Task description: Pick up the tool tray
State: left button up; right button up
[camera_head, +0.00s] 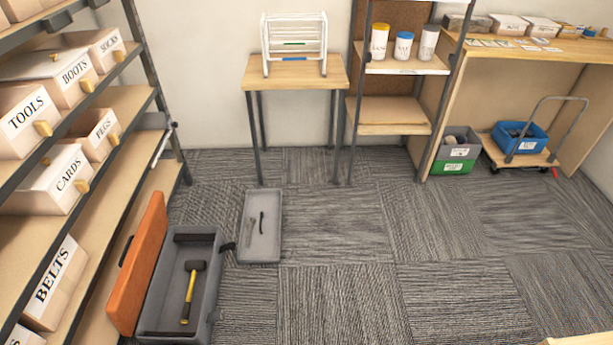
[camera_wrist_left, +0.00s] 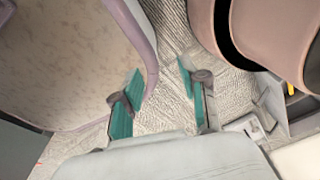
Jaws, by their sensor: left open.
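The grey tool tray (camera_head: 261,247) lies flat on the carpet in the head view, with a wrench (camera_head: 251,232) and a dark slim tool (camera_head: 262,222) in it. It stands just right of an open grey toolbox (camera_head: 211,285) with an orange lid (camera_head: 140,265). A hammer (camera_head: 190,290) with a yellow handle lies in the toolbox. Neither gripper shows in the head view. In the left wrist view my left gripper (camera_wrist_left: 160,85) is open, its teal fingertips apart with carpet showing beyond. I cannot make out the tray surely there.
A shelf rack (camera_head: 130,105) with labelled boxes stands along the left. A small table (camera_head: 295,73) holds a white rack. A grey crate (camera_head: 458,146) sits on a green one by the workbench, near a trolley (camera_head: 520,155) with a blue bin. The carpet right of the tray is clear.

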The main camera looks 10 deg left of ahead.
aim_at(264, 205)
jog(key=i+l+u, duration=0.15)
jog(key=i, duration=0.35)
jog(key=i+u, duration=0.15)
jog(key=i, duration=0.4)
jog(key=i+l+u, duration=0.1)
jog(key=i+l, duration=0.15)
jog(key=i, duration=0.25)
